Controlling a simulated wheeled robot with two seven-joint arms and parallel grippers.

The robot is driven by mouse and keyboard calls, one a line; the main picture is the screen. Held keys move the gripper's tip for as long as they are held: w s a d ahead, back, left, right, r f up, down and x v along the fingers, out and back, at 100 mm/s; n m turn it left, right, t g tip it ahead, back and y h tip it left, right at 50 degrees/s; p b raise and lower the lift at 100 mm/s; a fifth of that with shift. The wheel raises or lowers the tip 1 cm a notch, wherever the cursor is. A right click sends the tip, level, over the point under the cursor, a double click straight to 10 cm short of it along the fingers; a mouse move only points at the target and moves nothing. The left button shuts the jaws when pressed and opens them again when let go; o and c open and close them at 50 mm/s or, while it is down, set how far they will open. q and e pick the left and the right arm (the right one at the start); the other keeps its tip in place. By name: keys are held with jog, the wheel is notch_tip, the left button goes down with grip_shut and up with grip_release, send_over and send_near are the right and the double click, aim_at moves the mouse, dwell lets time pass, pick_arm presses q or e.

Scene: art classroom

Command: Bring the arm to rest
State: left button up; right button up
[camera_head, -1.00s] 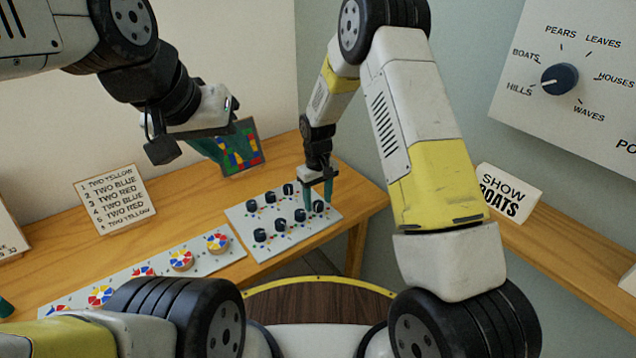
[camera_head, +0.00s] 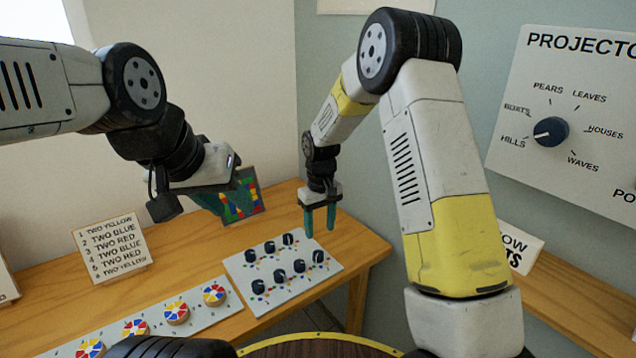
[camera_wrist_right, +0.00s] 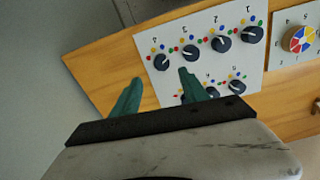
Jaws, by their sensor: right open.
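My right gripper (camera_head: 320,219) is open and empty, pointing down above the back right edge of a white knob panel (camera_head: 240,272). In the right wrist view its two green fingers (camera_wrist_right: 160,90) stand apart with nothing between them, near the end of the panel (camera_wrist_right: 207,22). My left gripper (camera_head: 226,200) is at the left, in front of a coloured mosaic picture (camera_head: 243,201). Its green fingers show from the side, and whether they are apart is unclear.
A wooden table (camera_head: 205,262) carries the knob panel, a strip with colour wheels (camera_head: 177,311) and a numbered colour list card (camera_head: 113,248). On the right, a wall panel with a dial (camera_head: 550,131) hangs above a side shelf (camera_head: 575,290) holding a partly hidden sign (camera_head: 522,247).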

jog(key=s+d+r+m+t+y, duration=0.15)
jog(key=s+d+r, duration=0.3)
jog(key=r, duration=0.55)
jog(key=s+d+r+m+t, duration=0.15)
jog(key=s+d+r, duration=0.35)
jog(key=r, duration=0.5)
jog(key=s+d+r+m+t, duration=0.1)
jog(key=s+d+r, duration=0.1)
jog(key=s, duration=0.6)
jog(key=s+d+r+m+t, duration=0.1)
jog(key=s+d+r+t, duration=0.1)
jog(key=s, duration=0.7)
jog(key=shift+d+r+m+y, duration=0.15)
jog(key=shift+r+m+y, duration=0.2)
jog(key=shift+r, duration=0.2)
